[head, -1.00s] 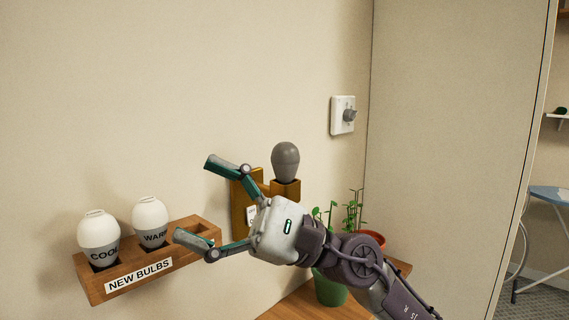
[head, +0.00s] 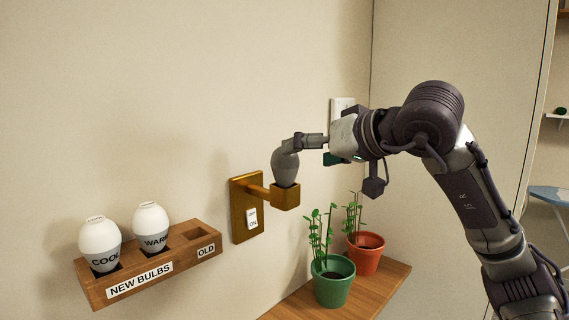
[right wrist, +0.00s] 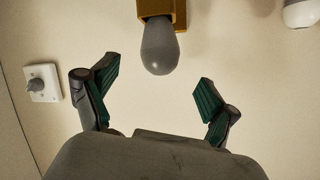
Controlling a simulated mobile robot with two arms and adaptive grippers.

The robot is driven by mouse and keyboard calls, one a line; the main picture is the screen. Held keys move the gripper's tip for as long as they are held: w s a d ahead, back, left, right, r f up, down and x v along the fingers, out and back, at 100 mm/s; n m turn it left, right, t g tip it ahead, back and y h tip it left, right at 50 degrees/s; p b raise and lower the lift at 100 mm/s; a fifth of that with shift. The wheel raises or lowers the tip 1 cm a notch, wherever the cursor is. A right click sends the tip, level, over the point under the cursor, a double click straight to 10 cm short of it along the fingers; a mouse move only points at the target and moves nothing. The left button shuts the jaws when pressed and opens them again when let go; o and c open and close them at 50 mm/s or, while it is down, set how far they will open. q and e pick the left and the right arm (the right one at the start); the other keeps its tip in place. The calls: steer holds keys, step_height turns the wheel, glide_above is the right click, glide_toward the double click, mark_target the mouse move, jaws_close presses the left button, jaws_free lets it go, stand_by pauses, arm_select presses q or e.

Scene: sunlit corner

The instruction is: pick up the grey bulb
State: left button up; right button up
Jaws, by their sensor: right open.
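My right gripper (head: 308,150) comes from the right at bulb height. One finger overlaps the bulb's top in the head view, so contact there cannot be told. In the right wrist view the gripper (right wrist: 157,82) is open and empty. The bulb (right wrist: 159,48) lies just beyond the fingertips, roughly in line with the gap between them. My left gripper is not in view.
A wooden rack (head: 150,277) at left holds bulbs marked COOL (head: 100,240) and WARM (head: 151,222); its OLD slot is empty. A green pot (head: 333,285) and an orange pot (head: 366,256) with plants stand on a shelf below.

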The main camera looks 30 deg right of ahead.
mark_target(294, 159)
steer(key=shift+x, duration=0.95)
steer(key=shift+w+a+f+p, duration=0.15)
steer(key=shift+w+f+p, duration=0.05)
steer(key=shift+w+p, duration=0.35)
steer(key=p+x, duration=0.1)
steer(key=x, duration=0.2)
steer(key=shift+w+f, duration=0.2)
steer(key=shift+w+a+f, duration=0.1)
steer(key=shift+w+f, duration=0.1)
steer(key=shift+w, duration=0.1)
steer(key=shift+s, duration=0.1)
steer(key=shift+c, duration=0.5)
steer(key=c, duration=1.1)
steer(key=shift+c, duration=0.4)
steer(key=shift+r, duration=0.15)
